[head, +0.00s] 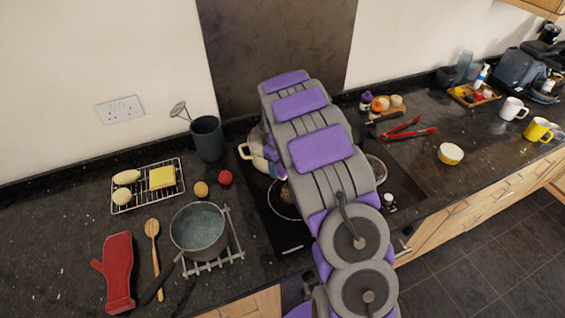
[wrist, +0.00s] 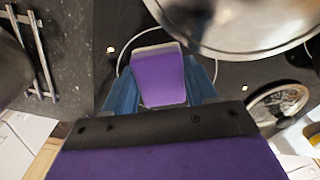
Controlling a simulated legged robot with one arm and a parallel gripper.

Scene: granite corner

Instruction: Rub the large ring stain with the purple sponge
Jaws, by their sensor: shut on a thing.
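The purple sponge (wrist: 158,78) is between the two blue fingers of my gripper (wrist: 160,88) in the wrist view. The gripper is shut on it and holds it over the black hob (wrist: 240,78). A thin pale ring curves around the sponge's left side. In the head view my arm hides the sponge and much of the hob (head: 275,222). A brownish mark shows inside a pale ring beside the arm. Contact between sponge and hob is unclear.
A light pan (wrist: 235,22) stands close to the sponge. A grey pot (head: 199,232) sits on a trivet at the left, near a red mitt (head: 119,272) and a wooden spoon (head: 153,240). Red tongs (head: 408,132) and a bowl (head: 450,153) lie at the right.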

